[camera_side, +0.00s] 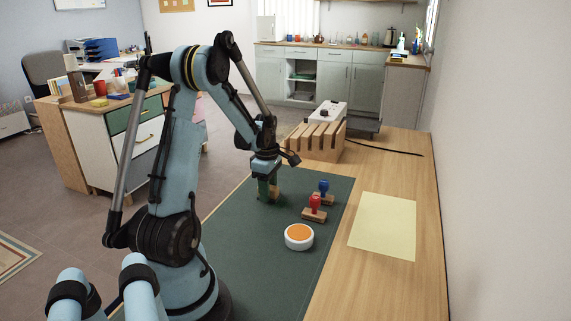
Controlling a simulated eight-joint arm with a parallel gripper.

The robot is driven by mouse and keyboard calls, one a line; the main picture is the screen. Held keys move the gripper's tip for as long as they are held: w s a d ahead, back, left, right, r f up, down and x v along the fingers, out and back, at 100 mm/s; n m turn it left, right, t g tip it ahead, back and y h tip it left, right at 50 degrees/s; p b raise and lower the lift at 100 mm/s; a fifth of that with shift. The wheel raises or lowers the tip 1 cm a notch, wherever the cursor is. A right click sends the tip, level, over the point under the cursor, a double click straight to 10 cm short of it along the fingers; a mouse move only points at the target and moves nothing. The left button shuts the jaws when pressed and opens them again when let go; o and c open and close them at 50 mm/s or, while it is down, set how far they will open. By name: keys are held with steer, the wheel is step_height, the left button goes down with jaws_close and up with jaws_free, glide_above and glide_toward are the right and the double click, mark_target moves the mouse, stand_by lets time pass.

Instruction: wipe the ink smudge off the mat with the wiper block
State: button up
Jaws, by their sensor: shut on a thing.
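The dark green mat (265,282) lies on the wooden table. My gripper (268,194) is over the far part of the mat, pointing down. It is shut on a small tan block, which I take to be the wiper block (274,191); the fingers hide most of it. The block is at or just above the mat; I cannot tell whether it touches. I see no ink smudge on the visible mat; my arm and gripper hide part of it.
A red stamp (314,204) and a blue stamp (323,188) stand right of my gripper. A round white dish with an orange top (299,238) sits nearer. A yellow sheet (384,226) lies right of the mat. A slotted wooden rack (318,150) stands behind.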

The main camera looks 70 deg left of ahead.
mark_target(296, 206)
steer(key=shift+w+d, duration=3)
steer(key=shift+d, duration=0.05)
steer(key=shift+s+a, duration=3.55)
steer(key=shift+r, duration=4.15)
steer(key=w+d+r+m, duration=0.2)
steer(key=d+r+m, duration=0.1)
steer(key=d+m, duration=0.6)
steer(key=w+d+r+m, duration=0.3)
steer(key=d+m, duration=0.6)
steer(key=d, duration=0.3)
steer(key=w+d+r+m, duration=0.2)
steer(key=d+r+m, duration=0.1)
steer(key=d+m, duration=0.6)
steer(key=shift+w+d+r, duration=0.2)
steer(key=shift+w+d, duration=0.1)
steer(key=shift+d, duration=0.7)
